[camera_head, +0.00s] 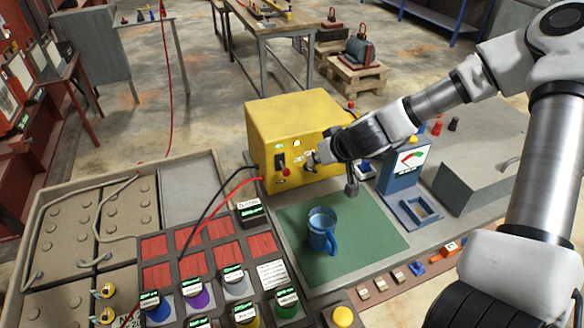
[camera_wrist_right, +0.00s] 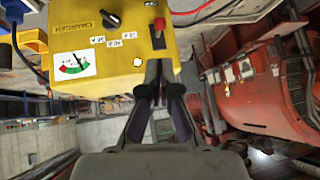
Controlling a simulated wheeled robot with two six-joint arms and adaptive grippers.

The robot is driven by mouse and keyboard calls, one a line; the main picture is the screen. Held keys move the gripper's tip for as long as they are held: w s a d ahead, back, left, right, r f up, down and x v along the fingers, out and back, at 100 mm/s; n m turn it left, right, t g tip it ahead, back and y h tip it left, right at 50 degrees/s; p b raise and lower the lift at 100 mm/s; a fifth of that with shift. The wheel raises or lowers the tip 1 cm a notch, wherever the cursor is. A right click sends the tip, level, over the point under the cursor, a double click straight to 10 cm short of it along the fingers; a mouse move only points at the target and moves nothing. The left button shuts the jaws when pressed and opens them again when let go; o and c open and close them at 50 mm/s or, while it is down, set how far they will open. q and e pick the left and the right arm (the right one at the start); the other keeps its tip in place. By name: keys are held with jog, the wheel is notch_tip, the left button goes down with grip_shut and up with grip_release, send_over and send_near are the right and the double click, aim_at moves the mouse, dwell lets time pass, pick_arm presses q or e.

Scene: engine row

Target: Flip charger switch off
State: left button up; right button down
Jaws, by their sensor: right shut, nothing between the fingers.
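The charger is a yellow box (camera_head: 290,125) on the bench, in the middle of the head view. Its front carries a black fitting (camera_head: 280,161) and a red fitting (camera_head: 286,172). My right gripper (camera_head: 314,159) is shut and empty at the right part of this front. In the right wrist view the yellow front (camera_wrist_right: 75,25) shows a gauge (camera_wrist_right: 75,65), a black knob (camera_wrist_right: 110,19), small white labels and a red-topped fitting (camera_wrist_right: 158,26). The closed fingertips (camera_wrist_right: 159,68) are close to the panel's lower edge; I cannot tell whether they touch it. The switch's position is unclear.
A blue mug (camera_head: 321,231) stands on a green mat (camera_head: 375,235) in front of the charger. Black and red cables run left from it. A blue meter (camera_head: 405,167) stands to the right.

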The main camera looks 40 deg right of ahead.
aim_at(288, 172)
jog(key=b+x, duration=0.9)
jog(key=x, duration=0.4)
jog(key=shift+f, duration=0.3)
jog(key=shift+w+a, duration=0.1)
jog(key=shift+w, duration=0.25)
jog(key=shift+b, duration=0.3)
